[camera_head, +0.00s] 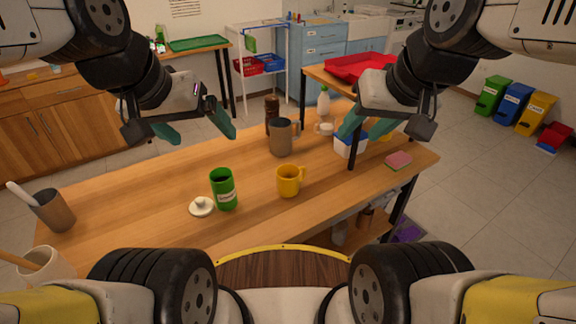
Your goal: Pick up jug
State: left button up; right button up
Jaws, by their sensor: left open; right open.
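A grey-brown metal jug (281,138) with a handle on its right side stands upright on the wooden table (130,205), near the middle. My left gripper (203,136) is open and empty, to the left of the jug and above the table. My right gripper (360,136) is open and empty, to the right of the jug. Neither gripper appears to touch the jug.
A yellow mug (289,181) and a green can (223,189) stand nearer, beside a white lid (202,207). A dark brown bottle (271,115) is just behind the jug. A pink sponge (398,159) lies at right. The table's left middle is clear.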

aim_at(281, 139)
jog(key=l+u, duration=0.2)
jog(key=l, duration=0.25)
jog(key=k+l+u, duration=0.2)
jog(key=l, duration=0.2)
jog(key=l+u, duration=0.2)
jog(key=l, duration=0.2)
jog(key=k+l+u, duration=0.2)
jog(key=l, duration=0.2)
jog(key=k+l+u, duration=0.2)
jog(key=l, duration=0.15)
jog(key=i+l, duration=0.05)
jog(key=i, duration=0.05)
